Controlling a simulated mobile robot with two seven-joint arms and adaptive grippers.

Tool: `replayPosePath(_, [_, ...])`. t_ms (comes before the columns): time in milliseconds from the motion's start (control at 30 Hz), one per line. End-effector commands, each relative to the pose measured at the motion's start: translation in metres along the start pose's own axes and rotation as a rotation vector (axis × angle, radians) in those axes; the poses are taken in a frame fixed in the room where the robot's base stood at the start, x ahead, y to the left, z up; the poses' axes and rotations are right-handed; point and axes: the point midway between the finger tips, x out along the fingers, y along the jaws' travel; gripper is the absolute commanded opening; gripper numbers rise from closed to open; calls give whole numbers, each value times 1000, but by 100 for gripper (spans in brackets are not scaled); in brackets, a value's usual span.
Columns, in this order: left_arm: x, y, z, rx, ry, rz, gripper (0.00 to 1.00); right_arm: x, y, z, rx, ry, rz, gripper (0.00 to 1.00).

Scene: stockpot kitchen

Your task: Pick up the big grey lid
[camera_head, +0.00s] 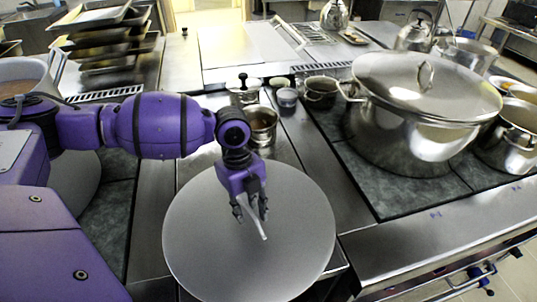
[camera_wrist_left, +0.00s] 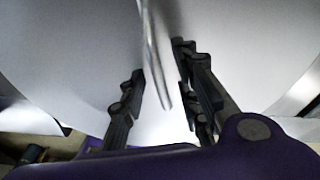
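A big grey lid (camera_head: 205,255), a wide flat disc, lies across the counter at the lower middle. Its thin metal handle (camera_head: 262,228) stands up from the middle. In the left wrist view the lid (camera_wrist_left: 70,60) fills most of the picture, and the handle (camera_wrist_left: 160,60) comes down between the fingers. My left gripper (camera_head: 250,208) is over the middle of the lid, fingers pointing down. In the wrist view its fingers (camera_wrist_left: 165,105) are apart on either side of the handle, with a gap visible at the left. My right gripper is not in view.
A large steel stockpot (camera_head: 400,140) with its own domed lid (camera_head: 425,85) stands at right. Small pots, including a steel one (camera_head: 262,125), stand just behind the grey lid. Stacked trays (camera_head: 105,40) are at back left. The back counter (camera_head: 240,45) has free room.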

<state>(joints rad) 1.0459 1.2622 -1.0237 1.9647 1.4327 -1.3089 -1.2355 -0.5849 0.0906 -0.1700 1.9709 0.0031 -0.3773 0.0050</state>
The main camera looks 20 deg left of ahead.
Motion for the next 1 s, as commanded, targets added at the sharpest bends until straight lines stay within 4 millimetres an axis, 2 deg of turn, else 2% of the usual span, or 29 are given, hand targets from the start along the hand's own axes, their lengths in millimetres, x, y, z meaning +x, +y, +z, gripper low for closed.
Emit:
replayPosePath(200, [1, 1, 0, -1, 1, 1, 29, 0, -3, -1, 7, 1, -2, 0])
replayPosePath(433, [1, 1, 0, -1, 1, 1, 0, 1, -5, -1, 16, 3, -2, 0])
replayPosePath(1000, [0, 0, 0, 0, 0, -1, 0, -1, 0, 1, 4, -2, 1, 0])
